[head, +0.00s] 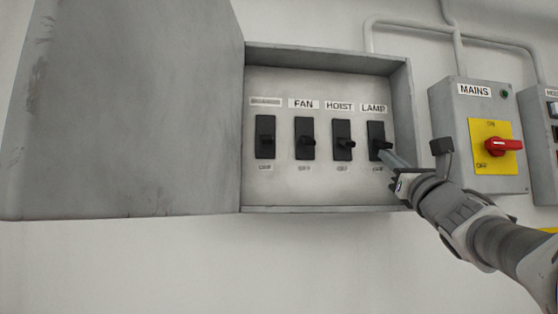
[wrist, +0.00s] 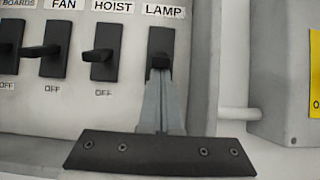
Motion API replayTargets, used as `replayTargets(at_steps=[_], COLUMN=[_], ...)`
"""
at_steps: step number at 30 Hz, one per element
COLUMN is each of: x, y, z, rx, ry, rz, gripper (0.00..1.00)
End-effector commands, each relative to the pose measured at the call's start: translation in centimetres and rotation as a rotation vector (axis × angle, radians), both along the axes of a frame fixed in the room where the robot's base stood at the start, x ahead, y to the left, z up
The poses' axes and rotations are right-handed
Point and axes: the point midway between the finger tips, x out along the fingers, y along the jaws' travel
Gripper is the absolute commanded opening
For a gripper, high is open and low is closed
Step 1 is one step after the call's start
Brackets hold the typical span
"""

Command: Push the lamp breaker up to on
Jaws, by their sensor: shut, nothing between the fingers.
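The lamp breaker (head: 376,130) is a black switch at the right end of a row in an open grey box, under a LAMP label. Its lever sits low on the plate in the head view. My gripper (head: 386,155) is shut and empty, reaching in from the lower right with its tips at the lamp lever. In the wrist view the fingertips (wrist: 158,76) are just below the lamp breaker's lever (wrist: 159,61), touching or nearly so; I cannot tell which. The fingers hide the lower part of the breaker and the label under it.
Left of it are the hoist breaker (head: 342,134), the fan breaker (head: 304,132) and another breaker (head: 265,130). The box's right wall (head: 403,120) is close beside my gripper. The open door (head: 130,110) is at left. A mains box (head: 447,110) with a red handle stands right.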

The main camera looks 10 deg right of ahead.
Motion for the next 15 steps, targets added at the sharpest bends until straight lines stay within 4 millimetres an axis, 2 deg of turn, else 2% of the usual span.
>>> replayTargets(at_steps=[15], x=[-0.4], y=[-0.03], z=[0.63], rx=[-0.002], ry=[0.075], rz=[-0.001], gripper=[0.0])
